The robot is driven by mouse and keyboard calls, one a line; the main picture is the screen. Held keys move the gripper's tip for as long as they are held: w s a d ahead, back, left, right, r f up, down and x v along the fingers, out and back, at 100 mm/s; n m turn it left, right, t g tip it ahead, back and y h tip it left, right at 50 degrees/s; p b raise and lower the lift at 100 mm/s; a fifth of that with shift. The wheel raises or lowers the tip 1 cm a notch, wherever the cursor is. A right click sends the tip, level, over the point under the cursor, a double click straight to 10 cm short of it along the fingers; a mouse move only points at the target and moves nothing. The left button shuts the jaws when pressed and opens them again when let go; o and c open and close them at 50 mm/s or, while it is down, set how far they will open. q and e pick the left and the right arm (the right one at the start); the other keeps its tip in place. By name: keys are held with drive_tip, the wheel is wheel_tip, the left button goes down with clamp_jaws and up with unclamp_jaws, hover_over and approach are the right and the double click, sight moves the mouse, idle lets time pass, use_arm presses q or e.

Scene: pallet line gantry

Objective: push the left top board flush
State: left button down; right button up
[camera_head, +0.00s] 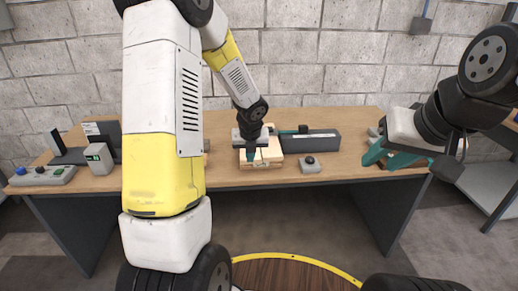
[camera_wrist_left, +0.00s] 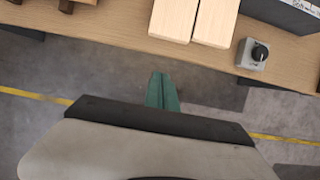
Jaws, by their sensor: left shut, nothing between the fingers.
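Two pale wooden top boards lie side by side on a small stack on the bench.
A grey box with a black knob (camera_head: 310,164) stands right of the stack, and a long dark grey bin (camera_head: 311,142) lies behind it. A button panel (camera_head: 42,175) is at the bench's left end. Bare bench top (camera_head: 350,168) lies right of the knob box.

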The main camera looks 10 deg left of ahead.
use_arm(q)
drive_tip(key=w+a+f, duration=0.2)
drive_tip(key=w+f, duration=0.4)
drive_tip(key=f, duration=0.1)
drive_tip(key=shift+w+f, duration=0.2)
drive_tip(key=shift+w, duration=0.2)
drive_tip(key=w, duration=0.2)
drive_tip(key=w+a, duration=0.1)
drive_tip(key=w, duration=0.1)
drive_tip(key=shift+w+a, duration=0.15)
drive_tip(key=shift+w, duration=0.1)
drive_tip(key=shift+w+a, duration=0.1)
drive_tip(key=shift+w, duration=0.25)
drive_tip(key=shift+r, duration=0.1)
drive_tip(key=shift+w, duration=0.1)
